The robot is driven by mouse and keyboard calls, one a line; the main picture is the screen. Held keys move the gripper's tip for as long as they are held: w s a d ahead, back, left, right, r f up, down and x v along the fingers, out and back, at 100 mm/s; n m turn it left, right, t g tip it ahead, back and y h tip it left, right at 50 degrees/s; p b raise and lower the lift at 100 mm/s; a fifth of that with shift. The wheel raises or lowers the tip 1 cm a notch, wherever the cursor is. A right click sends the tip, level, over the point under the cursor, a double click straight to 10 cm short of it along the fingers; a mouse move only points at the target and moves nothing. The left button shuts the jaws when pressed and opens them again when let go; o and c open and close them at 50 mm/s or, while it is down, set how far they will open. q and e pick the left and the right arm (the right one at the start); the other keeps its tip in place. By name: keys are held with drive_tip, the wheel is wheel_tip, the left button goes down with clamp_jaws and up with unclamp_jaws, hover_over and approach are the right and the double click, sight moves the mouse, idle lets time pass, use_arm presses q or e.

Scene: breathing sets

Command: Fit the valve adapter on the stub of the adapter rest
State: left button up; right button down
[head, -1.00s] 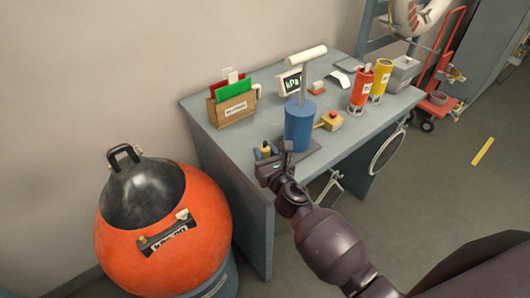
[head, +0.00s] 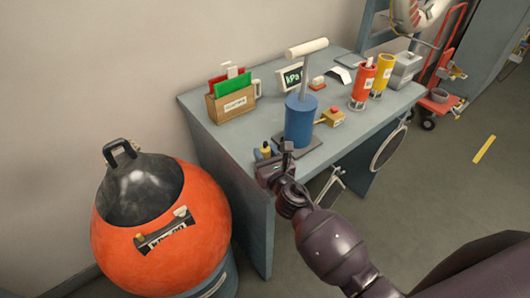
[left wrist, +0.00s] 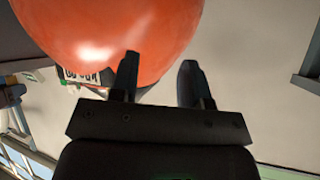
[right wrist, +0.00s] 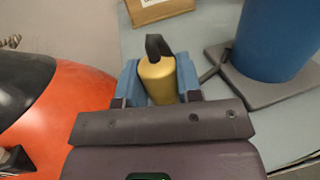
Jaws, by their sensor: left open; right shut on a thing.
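A gold cylindrical piece, which I take for the valve adapter (right wrist: 157,82), sits between the fingers of my right gripper (right wrist: 156,98). Blue blocks (right wrist: 187,76) flank it on both sides; I cannot tell whether they belong to it or to a rest. A dark bent piece (right wrist: 157,46) shows at its far end. In the head view the right gripper (head: 277,162) is at the table's near left edge, shut on the gold piece. The adapter rest's stub cannot be made out clearly. My left gripper (left wrist: 158,82) is open and empty, near an orange round vessel (left wrist: 110,35).
A blue pump (head: 299,122) with a T-handle stands on a dark base just right of the right gripper. Red (head: 363,85) and yellow (head: 382,76) cylinders stand farther right. The orange vessel (head: 130,240) stands left of the table.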

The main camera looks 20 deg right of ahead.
drive_tip(key=shift+f+b, duration=0.45)
drive_tip(key=shift+f, duration=0.1)
drive_tip(key=c, duration=0.7)
unclamp_jaws()
